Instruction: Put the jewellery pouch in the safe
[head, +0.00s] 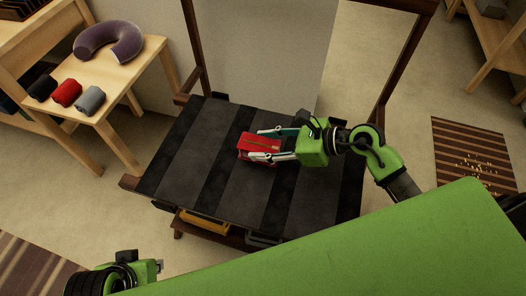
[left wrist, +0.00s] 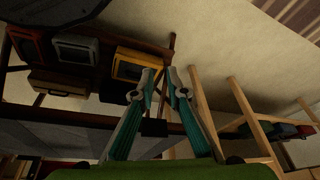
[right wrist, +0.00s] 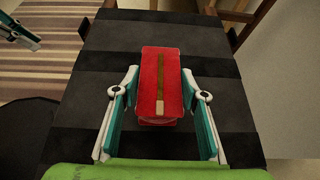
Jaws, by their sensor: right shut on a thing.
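A red box-like pouch (head: 260,146) with a gold strip on top lies on the dark striped bench top (head: 215,185); I take it for the jewellery pouch. My right gripper (head: 262,143) has a finger on each side of it and is shut on it. The right wrist view shows the pouch (right wrist: 161,85) between the two fingers. My left gripper (left wrist: 161,75) is empty, its fingertips a narrow gap apart, away from the bench. Below the bench top, the left wrist view shows a yellow box (left wrist: 128,66) and a grey box (left wrist: 75,52); I cannot tell which thing is the safe.
A side table at the left holds a purple neck pillow (head: 108,41) and rolled cloths in black, red (head: 67,93) and grey. Wooden posts frame the bench. A striped rug (head: 468,150) lies at the right. The bench top around the pouch is clear.

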